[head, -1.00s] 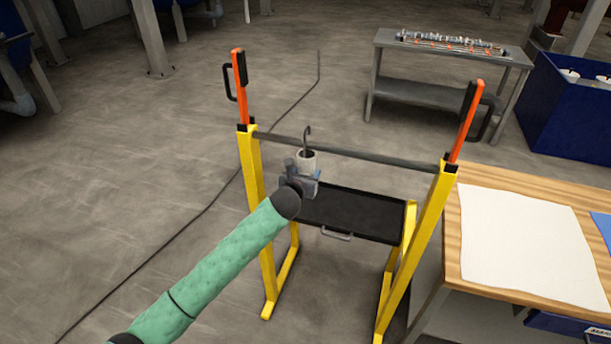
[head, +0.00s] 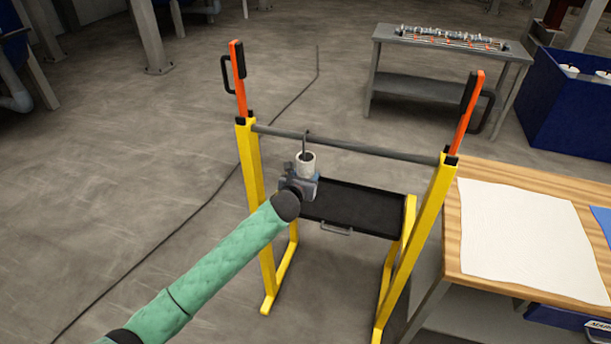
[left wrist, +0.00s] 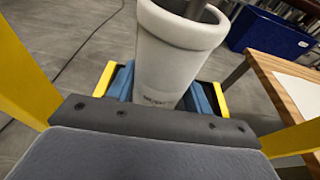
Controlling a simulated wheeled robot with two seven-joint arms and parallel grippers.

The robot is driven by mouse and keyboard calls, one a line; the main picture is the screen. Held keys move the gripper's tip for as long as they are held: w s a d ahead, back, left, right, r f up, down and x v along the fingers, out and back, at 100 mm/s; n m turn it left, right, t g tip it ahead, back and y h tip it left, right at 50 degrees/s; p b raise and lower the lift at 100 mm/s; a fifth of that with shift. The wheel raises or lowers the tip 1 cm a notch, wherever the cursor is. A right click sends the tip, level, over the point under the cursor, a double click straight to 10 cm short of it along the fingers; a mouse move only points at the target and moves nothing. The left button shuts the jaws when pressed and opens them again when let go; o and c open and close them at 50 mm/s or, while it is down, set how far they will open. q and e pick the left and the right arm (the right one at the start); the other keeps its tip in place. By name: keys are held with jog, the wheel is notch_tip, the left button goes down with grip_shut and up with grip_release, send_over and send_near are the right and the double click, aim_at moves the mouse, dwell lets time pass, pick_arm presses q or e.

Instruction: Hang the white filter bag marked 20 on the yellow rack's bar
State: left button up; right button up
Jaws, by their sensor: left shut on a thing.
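A white filter bag (head: 306,166), a tapered cylinder with a dark hook (head: 304,146) rising from its open top, is held upright by my left gripper (head: 302,183). The left wrist view shows the bag (left wrist: 182,48) between the blue fingers; its small dark marking is too blurred to read. The yellow rack (head: 255,190) carries a grey horizontal bar (head: 375,151). The hook's top overlaps the bar in the head view, left of its middle. I cannot tell whether it rests on the bar. My right gripper is out of view.
The rack has orange uprights (head: 238,80) with black handles and a black tray (head: 350,207) below the bar. A wooden table (head: 450,250) with a white cloth (head: 530,240) stands close at right. A grey bench (head: 440,60) and blue bin (head: 570,110) stand behind.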

pick_arm(q)
jog(key=o, duration=0.9)
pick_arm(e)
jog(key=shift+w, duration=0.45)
pick_arm(q)
jog(key=shift+o, duration=0.2)
jog(key=shift+s, duration=0.1)
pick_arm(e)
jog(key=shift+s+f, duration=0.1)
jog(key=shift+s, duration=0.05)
